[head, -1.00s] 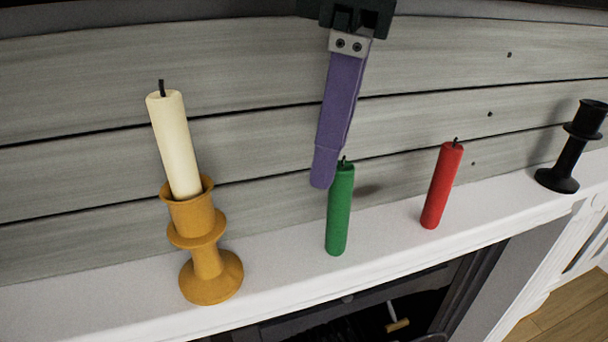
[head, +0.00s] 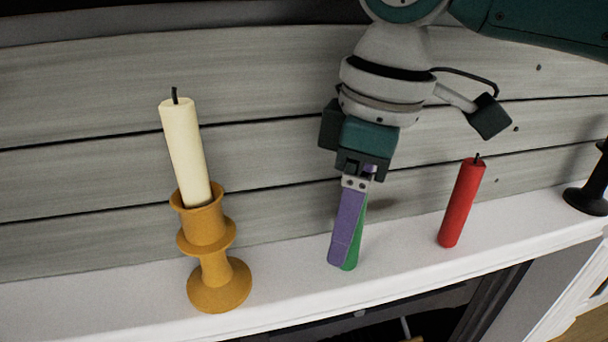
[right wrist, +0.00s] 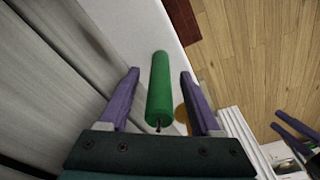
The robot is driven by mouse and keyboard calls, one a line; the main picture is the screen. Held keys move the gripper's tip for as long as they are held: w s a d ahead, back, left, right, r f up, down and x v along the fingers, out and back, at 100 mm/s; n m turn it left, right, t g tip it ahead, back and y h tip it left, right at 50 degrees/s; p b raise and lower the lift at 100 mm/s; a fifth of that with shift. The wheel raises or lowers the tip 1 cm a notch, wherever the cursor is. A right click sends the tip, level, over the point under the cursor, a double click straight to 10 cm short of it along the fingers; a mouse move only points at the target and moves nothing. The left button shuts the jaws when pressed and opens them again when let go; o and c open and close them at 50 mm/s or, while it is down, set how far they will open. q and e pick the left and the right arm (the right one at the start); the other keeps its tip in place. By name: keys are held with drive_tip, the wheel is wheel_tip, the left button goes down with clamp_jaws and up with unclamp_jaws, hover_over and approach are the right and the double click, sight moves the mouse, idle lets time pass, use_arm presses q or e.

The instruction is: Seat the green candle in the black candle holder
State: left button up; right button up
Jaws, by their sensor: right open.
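The green candle (head: 352,250) stands upright on the white mantel, mostly hidden in the head view behind a purple finger of my right gripper (head: 347,262). In the right wrist view the green candle (right wrist: 160,90) lies between the two spread fingers of my right gripper (right wrist: 158,72), with gaps at both sides and its wick toward the palm. The black candle holder (head: 588,198) stands on the mantel at the right edge of the head view, partly cut off. Purple fingers that look like my left gripper (right wrist: 294,134) show small at the right wrist view's right edge; their opening is unclear.
A red candle (head: 461,203) stands on the mantel (head: 120,310) between the green candle and the black holder. An ochre holder (head: 213,262) with a cream candle (head: 187,150) stands at the left. The plank wall (head: 90,180) is close behind; the mantel's front edge drops off.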

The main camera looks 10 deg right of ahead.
clamp_jaws()
idle(0.5)
